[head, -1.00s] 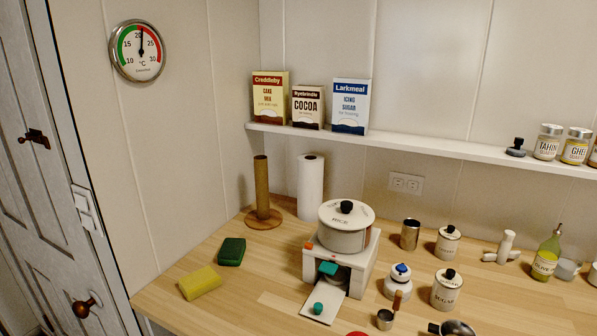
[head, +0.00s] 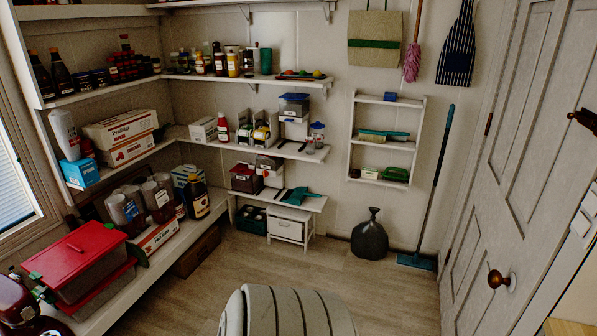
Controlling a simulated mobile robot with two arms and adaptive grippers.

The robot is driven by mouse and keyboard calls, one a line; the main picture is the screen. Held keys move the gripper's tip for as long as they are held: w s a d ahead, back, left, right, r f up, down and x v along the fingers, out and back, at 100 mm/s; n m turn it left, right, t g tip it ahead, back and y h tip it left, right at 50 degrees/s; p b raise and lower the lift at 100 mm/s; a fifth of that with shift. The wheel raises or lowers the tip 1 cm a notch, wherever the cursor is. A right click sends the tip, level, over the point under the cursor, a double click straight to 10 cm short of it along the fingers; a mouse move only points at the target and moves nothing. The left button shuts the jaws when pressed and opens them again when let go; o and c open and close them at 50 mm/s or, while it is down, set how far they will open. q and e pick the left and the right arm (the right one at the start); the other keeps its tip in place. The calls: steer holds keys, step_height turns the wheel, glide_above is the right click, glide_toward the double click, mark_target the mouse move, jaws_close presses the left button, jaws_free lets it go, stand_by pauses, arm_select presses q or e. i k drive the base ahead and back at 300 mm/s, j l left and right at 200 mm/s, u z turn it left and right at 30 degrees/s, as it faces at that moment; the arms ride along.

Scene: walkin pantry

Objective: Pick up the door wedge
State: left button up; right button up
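I cannot pick out a door wedge in the head view. A small blue block (head: 390,97) sits on top of the white wall rack, too small to identify. The white panelled door (head: 512,150) with a brown knob (head: 498,279) stands at the right. No wedge shows on the visible floor. Neither of my grippers is in view.
Loaded shelves line the left and back walls. A red-lidded bin (head: 85,255) is at left, a dark sack (head: 369,236) and blue broom (head: 436,190) at back. The floor (head: 390,285) between is clear. A pale ribbed shape fills the bottom centre.

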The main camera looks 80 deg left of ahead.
mark_target(354, 174)
steer(key=u, duration=2.3)
steer(key=i+j, duration=0.2)
steer(key=i, duration=0.25)
steer(key=i+j+z, duration=0.1)
steer(key=i+j, duration=0.15)
steer(key=i, duration=0.25)
steer(key=i+j, duration=0.25)
steer(key=i, duration=0.2)
